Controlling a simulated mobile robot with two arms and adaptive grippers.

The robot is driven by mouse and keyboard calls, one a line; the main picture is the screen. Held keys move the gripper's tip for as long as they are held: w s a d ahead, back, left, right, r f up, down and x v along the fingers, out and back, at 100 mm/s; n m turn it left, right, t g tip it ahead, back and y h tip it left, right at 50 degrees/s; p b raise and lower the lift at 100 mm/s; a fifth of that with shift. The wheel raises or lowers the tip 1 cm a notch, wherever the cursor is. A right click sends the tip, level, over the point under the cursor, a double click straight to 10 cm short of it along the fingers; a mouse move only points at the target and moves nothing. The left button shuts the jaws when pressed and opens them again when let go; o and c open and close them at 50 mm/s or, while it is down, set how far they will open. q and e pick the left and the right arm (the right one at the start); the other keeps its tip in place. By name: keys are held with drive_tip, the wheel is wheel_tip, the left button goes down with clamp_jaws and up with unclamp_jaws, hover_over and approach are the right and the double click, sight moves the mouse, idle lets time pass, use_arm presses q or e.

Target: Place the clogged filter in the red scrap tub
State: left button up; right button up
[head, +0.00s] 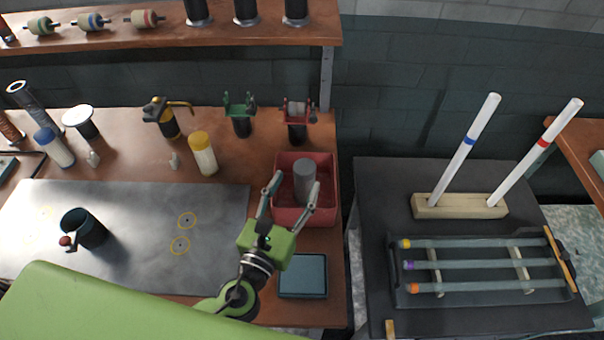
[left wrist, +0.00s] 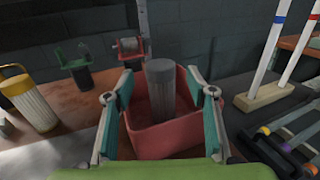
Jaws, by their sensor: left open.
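The red scrap tub (head: 328,203) sits on the right end of the wooden bench; it also shows in the left wrist view (left wrist: 160,143). A grey cylindrical filter (head: 304,180) stands upright in the tub, and it shows between my fingers in the left wrist view (left wrist: 160,85). My left gripper (head: 291,193) is open at the tub's near side, with one finger to each side of the filter. The fingers look apart from it. The filter's lower end is partly hidden by the tub wall in the head view. My right gripper is not in view.
A yellow-capped white filter (head: 203,155) stands left of the tub. Green (head: 241,112) and red (head: 298,118) clamp-like holders stand behind it. A dark square pad (head: 303,276) lies in front. A dark cup (head: 84,228) stands on the grey mat (head: 135,265). A black table with tubes (head: 480,264) is to the right.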

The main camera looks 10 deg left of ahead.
use_arm(q)
drive_tip(key=s, duration=0.2)
drive_tip(key=s+b, duration=0.1)
drive_tip(key=s, duration=0.2)
drive_tip(key=shift+s+a, duration=0.3)
drive_tip(key=shift+a, duration=0.1)
drive_tip(key=shift+r, duration=0.1)
